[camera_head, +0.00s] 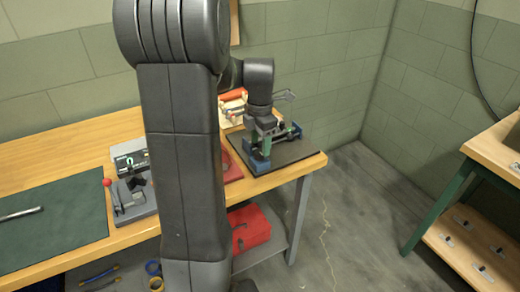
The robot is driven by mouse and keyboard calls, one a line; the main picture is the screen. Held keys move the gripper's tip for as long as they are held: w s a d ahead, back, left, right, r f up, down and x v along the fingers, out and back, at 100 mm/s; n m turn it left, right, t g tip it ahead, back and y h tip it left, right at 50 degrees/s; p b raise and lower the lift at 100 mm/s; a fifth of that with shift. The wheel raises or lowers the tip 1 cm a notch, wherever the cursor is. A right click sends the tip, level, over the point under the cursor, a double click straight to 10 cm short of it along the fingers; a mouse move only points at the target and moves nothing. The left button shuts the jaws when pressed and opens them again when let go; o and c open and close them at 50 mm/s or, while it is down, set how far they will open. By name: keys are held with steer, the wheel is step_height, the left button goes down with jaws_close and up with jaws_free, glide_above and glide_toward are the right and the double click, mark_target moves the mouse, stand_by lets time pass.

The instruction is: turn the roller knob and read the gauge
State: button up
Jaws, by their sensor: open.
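My gripper (272,136) hangs at the right end of the wooden bench, over a small fixture with blue parts (258,160) on a dark base plate (300,150). Its jaws are open. At this size I cannot tell whether they touch the fixture. The roller knob cannot be made out; the gripper and wrist cover part of the fixture. A small dark box with a lit greenish display (124,162) stands left of my arm and may be the gauge; its reading is not legible.
A red-ball lever device (115,195) and a green mat (50,222) lie on the wooden bench (60,148) at left. An orange-red roll (233,96) lies behind the wrist. A red case (248,230) sits below. Another bench (490,150) stands right across open floor.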

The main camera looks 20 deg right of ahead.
mark_target(260, 152)
steer(key=shift+w+f, duration=0.2)
steer(key=shift+f, duration=0.4)
steer(key=shift+w+f, duration=0.15)
steer(key=shift+f, duration=0.45)
steer(key=shift+s+f, duration=0.1)
steer(key=shift+f, duration=0.4)
steer(key=c, duration=1)
